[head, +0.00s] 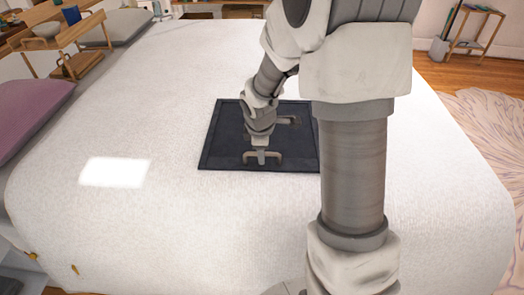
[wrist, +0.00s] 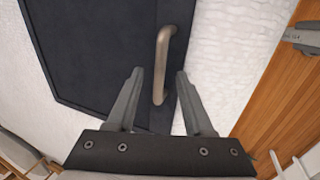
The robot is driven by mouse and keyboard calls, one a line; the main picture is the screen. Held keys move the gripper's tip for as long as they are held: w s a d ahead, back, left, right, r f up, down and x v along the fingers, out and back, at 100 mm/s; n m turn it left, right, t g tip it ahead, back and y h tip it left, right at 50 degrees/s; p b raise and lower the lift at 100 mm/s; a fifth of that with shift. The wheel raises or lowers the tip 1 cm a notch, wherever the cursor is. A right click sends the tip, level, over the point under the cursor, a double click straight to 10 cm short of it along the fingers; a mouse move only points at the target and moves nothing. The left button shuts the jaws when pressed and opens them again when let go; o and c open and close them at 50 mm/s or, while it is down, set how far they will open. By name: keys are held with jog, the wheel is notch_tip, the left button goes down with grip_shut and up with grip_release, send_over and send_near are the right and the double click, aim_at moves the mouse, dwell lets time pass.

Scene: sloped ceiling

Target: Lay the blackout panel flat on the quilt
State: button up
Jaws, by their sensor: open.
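The blackout panel (head: 225,140) is a dark navy rectangle lying flat on the white quilt (head: 180,90), near the middle of the bed. It also fills the upper left of the wrist view (wrist: 85,55). A bronze bar handle (wrist: 163,65) stands on the panel close to one edge. My gripper (wrist: 160,73) is open, with its two fingertips apart on either side of the handle in the wrist view; I cannot tell whether they touch the panel. In the head view my arm comes down over the panel and hides part of it, including its right side.
The quilt is clear around the panel, with a bright light patch at left. A purple pillow (head: 30,115) lies at the left edge. A wooden shelf (head: 60,30) stands at upper left. Wooden floor and a pale rug (head: 490,130) lie to the right.

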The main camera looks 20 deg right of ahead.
jog(key=p+v, duration=0.5)
jog(key=v, duration=1)
jog(key=s+a+r+m+t+y, duration=0.1)
jog(key=s+a+r+m, duration=0.1)
jog(key=s+r+m, duration=0.6)
jog(key=s+a+r+m+t+y, duration=0.1)
jog(key=s+a+r+m, duration=0.3)
jog(key=s, duration=0.7)
notch_tip(320, 180, up, 13)
jog(key=d+m+p, duration=0.1)
jog(key=d+p, duration=0.1)
jog(key=p, duration=1.1)
jog(key=shift+f+m, duration=0.2)
jog(key=shift+m, duration=0.1)
